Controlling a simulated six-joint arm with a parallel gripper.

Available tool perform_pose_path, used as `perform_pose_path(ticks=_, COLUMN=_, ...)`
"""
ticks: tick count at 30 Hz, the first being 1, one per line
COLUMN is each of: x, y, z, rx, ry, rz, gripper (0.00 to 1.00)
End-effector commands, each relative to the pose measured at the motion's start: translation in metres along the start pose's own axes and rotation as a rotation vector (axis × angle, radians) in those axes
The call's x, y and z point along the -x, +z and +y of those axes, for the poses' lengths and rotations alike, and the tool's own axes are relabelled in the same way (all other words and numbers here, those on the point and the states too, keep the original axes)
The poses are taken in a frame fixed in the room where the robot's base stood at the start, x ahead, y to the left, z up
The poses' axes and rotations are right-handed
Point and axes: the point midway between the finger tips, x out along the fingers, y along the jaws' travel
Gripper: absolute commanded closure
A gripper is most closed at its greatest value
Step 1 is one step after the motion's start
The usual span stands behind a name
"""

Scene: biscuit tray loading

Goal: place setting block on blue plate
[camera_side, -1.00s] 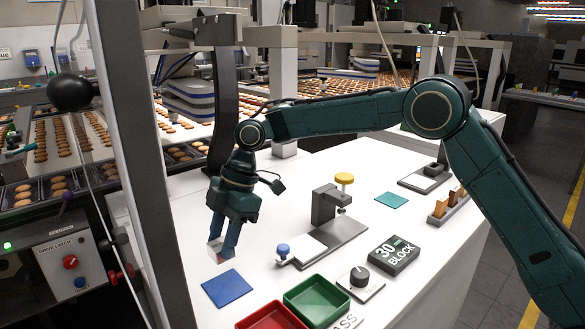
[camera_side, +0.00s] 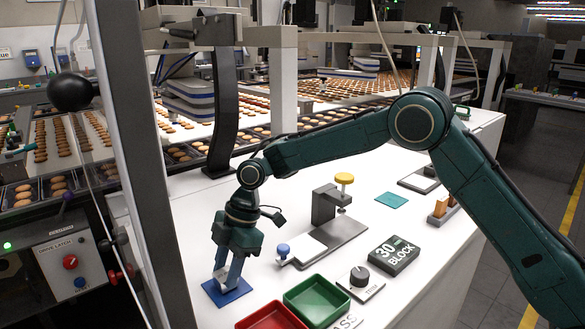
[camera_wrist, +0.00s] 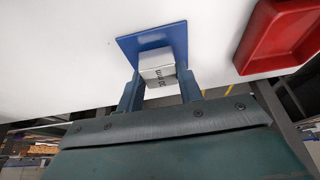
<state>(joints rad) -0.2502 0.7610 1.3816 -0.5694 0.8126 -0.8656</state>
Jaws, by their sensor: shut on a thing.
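The setting block (camera_wrist: 156,62) is a pale grey-white cube with dark lettering on one side, seen in the wrist view. My gripper (camera_side: 229,279) is shut on it, with one finger on each side. The blue plate (camera_side: 238,292) is a flat square on the white table in the side view, and it also shows in the wrist view (camera_wrist: 128,44). The block is over the plate, in front of its middle in the wrist view. The fingers hide most of the block in the side view, and I cannot tell whether it touches the plate.
A red tray (camera_side: 270,318) and a green tray (camera_side: 318,301) stand right of the plate. A grey post (camera_side: 140,170) rises at the left.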

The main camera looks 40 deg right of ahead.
Motion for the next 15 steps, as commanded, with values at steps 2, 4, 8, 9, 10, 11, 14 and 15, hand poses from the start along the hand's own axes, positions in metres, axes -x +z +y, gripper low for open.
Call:
perform_pose_path(ticks=2, x=-0.0015, y=0.0002, z=0.0003, rx=0.001, ry=0.002, rz=0.001, gripper=1.00)
perform_pose_path(ticks=4, x=-0.0016, y=0.0003, z=0.0004, rx=0.001, ry=0.003, rz=0.001, gripper=1.00)
perform_pose_path(ticks=8, x=-0.0015, y=0.0003, z=0.0004, rx=0.001, ry=0.002, rz=0.001, gripper=1.00)
perform_pose_path(ticks=9, x=-0.0016, y=0.0004, z=0.0004, rx=0.001, ry=0.002, rz=0.001, gripper=1.00)
perform_pose_path(ticks=10, x=-0.0020, y=0.0006, z=0.0003, rx=0.001, ry=0.002, rz=0.001, gripper=1.00)
perform_pose_path(ticks=11, x=-0.0025, y=0.0008, z=0.0003, rx=0.001, ry=0.002, rz=0.001, gripper=1.00)
perform_pose_path(ticks=14, x=-0.0045, y=0.0017, z=0.0003, rx=0.001, ry=0.002, rz=0.000, gripper=1.00)
perform_pose_path(ticks=15, x=-0.0050, y=0.0021, z=0.0000, rx=0.000, ry=0.000, rz=0.000, gripper=0.58)
